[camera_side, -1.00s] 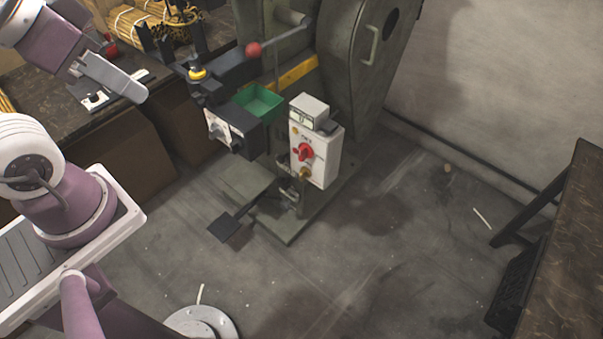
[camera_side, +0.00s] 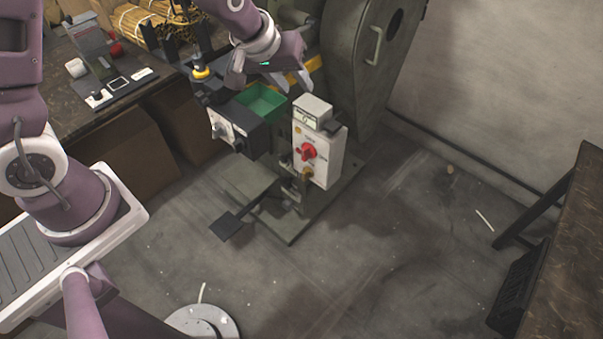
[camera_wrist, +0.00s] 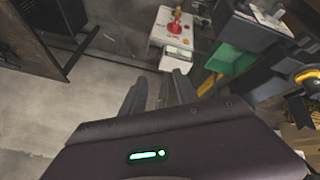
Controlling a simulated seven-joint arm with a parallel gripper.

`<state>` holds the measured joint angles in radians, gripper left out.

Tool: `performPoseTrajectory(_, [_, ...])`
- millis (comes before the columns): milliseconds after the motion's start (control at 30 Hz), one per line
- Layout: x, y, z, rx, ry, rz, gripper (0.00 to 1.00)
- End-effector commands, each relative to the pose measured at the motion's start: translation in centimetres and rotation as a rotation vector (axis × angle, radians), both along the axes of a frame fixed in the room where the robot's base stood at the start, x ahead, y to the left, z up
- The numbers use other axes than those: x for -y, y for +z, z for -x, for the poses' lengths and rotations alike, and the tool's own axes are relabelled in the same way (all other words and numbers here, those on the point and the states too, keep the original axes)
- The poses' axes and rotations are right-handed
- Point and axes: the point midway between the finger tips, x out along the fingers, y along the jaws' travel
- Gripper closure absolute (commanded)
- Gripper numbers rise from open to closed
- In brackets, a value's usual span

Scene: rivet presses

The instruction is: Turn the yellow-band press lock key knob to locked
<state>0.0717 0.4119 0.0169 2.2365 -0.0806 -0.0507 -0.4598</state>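The press (camera_side: 365,75) with the yellow band (camera_side: 314,64) stands at the centre. On its front is a white control box (camera_side: 326,160) with a red rotary knob (camera_side: 309,151) and a small orange-yellow part (camera_side: 306,173) below it. The white box also shows in the wrist view (camera_wrist: 158,30), with the red knob (camera_wrist: 175,24) beyond my fingers. I cannot tell which control is the lock key knob or its setting. My gripper (camera_side: 292,83) is above the white box, apart from it. In the wrist view my gripper (camera_wrist: 160,80) has its fingers apart, with nothing between them.
A green bin (camera_side: 262,100) and a dark box with pale knobs (camera_side: 232,128) sit left of the white box. A pedal (camera_side: 226,226) is on the floor below. A workbench (camera_side: 130,95) stands left, another table (camera_side: 575,230) right.

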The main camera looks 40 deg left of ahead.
Motion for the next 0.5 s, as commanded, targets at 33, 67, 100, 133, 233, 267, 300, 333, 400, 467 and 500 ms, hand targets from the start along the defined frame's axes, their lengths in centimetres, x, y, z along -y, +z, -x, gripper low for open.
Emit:
performPoseTrajectory(33, [0.1,-4.2,-1.4,-0.017,0.042,0.015,0.64])
performPoseTrajectory(67, [0.2,-6.6,-2.2,-0.013,0.073,0.026,0.64])
performPoseTrajectory(100, [0.2,-9.9,-3.0,-0.007,0.112,0.039,0.64])
performPoseTrajectory(133, [0.2,-12.4,-3.4,-0.004,0.14,0.049,0.64])
performPoseTrajectory(233, [-0.1,-20.9,-3.3,0.014,0.231,0.075,0.64])
performPoseTrajectory(267, [-0.2,-23.2,-2.9,0.02,0.254,0.081,0.64])
performPoseTrajectory(300, [-0.3,-26.2,-2.1,0.028,0.281,0.089,0.64])
performPoseTrajectory(333, [-0.5,-28.4,-1.3,0.035,0.3,0.094,0.64])
performPoseTrajectory(400, [-1.4,-31.7,-0.8,0.133,0.235,0.026,0.64])
performPoseTrajectory(467, [-2.1,-32.9,-1.0,0.252,0.113,-0.075,0.64])
performPoseTrajectory(500, [-2.5,-33.6,-0.7,0.325,0.032,-0.141,0.64])
